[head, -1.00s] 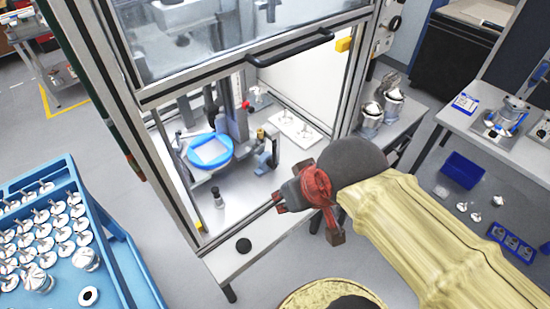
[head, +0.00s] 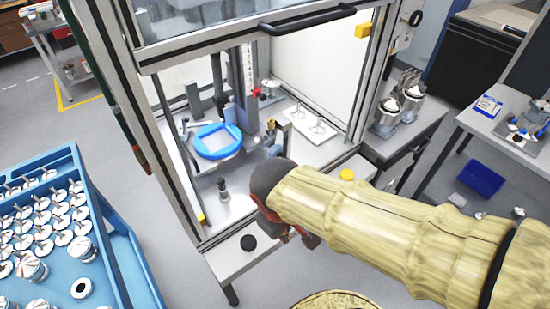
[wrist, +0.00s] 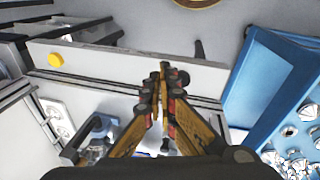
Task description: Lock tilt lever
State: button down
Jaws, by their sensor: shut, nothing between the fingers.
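My gripper (wrist: 160,78) is shut and empty, its fingertips together in the wrist view near the bench's front edge. In the head view my arm hides most of it. The open machine holds a fixture with a blue ring (head: 217,140), a grey column (head: 249,80) and a red star-shaped knob (head: 256,93). A blue-grey bracket (head: 275,150) is partly hidden behind my wrist; a blue clamp-like part (wrist: 97,130) shows left of my fingers in the wrist view. I cannot tell which part is the tilt lever.
The machine's door frame, with a black handle (head: 308,19), is raised above the opening. A black button (head: 248,242) and a yellow button (head: 347,174) sit on the front ledge. A blue cart (head: 110,235) with several metal parts stands left.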

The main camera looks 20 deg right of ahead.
jog(key=w+d+f+n+t+h+b, duration=0.1)
jog(key=w+d+f+n+h+b, duration=0.1)
jog(key=w+f+n+h+b, duration=0.25)
jog(key=w+d+f+n+t+h+b, duration=0.1)
jog(key=w+d+f+h+b, duration=0.15)
jog(key=w+f+h, duration=0.4)
jog(key=w+a+r+t, duration=0.2)
jog(key=w+r+t, duration=0.1)
jog(key=w, duration=0.3)
jog(key=w+a+r+t+y, duration=0.1)
jog(key=w+a+r+t, duration=0.1)
jog(key=w+r+t, duration=0.2)
jog(key=shift+w+a+m+t, duration=0.35)
jog(key=shift+w+a+t, duration=0.05)
jog(key=shift+w+t, duration=0.8)
jog(key=s+d+b+x, duration=0.1)
jog(key=d+b+x, duration=0.1)
jog(key=x, duration=1)
jog(key=shift+d+b, duration=0.35)
jog(key=shift+b, duration=0.15)
